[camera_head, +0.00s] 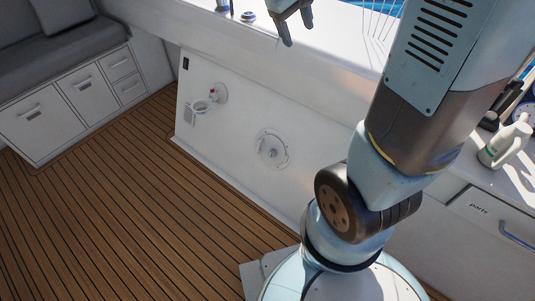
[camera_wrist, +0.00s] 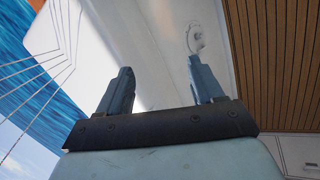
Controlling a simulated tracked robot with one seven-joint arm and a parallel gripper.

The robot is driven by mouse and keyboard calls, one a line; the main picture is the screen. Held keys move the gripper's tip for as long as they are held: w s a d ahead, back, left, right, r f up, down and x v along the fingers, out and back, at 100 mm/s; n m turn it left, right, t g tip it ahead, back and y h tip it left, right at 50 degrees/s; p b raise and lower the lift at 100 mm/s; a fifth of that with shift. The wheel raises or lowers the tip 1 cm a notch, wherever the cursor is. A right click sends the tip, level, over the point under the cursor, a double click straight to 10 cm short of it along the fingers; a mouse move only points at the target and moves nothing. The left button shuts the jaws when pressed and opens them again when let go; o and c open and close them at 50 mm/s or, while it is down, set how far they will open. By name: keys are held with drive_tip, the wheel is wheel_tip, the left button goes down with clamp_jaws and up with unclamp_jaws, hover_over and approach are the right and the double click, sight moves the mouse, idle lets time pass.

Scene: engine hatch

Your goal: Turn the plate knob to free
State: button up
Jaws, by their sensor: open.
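A round white plate (camera_head: 271,148) is set in the white wall panel in the head view, with a small raised part that I take to be its knob. The knob's exact setting is too small to read. A round white fitting, likely the same plate, shows in the wrist view (camera_wrist: 195,38), beyond the right finger. My gripper (camera_head: 297,31) is at the top of the head view, above the ledge and well apart from the plate. In the wrist view my gripper (camera_wrist: 160,70) has its two blue fingers spread, with nothing between them.
A ring-shaped white fitting (camera_head: 203,105) with a small red part sticks out of the panel left of the plate. A white ledge (camera_head: 335,40) runs above the panel. A white jug (camera_head: 505,143) stands at right. The wooden floor (camera_head: 130,200) at left is clear.

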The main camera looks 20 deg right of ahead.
drive_tip(key=w+a+f+n+h, duration=0.25)
drive_tip(key=w+f, duration=0.35)
drive_tip(key=f, duration=0.5)
drive_tip(key=w+a+f+n+h, duration=0.25)
drive_tip(key=w+f, duration=0.35)
drive_tip(key=f, duration=0.4)
drive_tip(key=w+a+f+n+h, duration=0.2)
drive_tip(key=w+f+n, duration=0.3)
drive_tip(key=f, duration=0.6)
drive_tip(key=n+t, duration=0.6)
drive_tip(key=n, duration=0.3)
approach(272, 154)
drive_tip(key=x, duration=0.8)
drive_tip(key=shift+w+f, duration=0.4)
drive_tip(key=shift+c, duration=0.4)
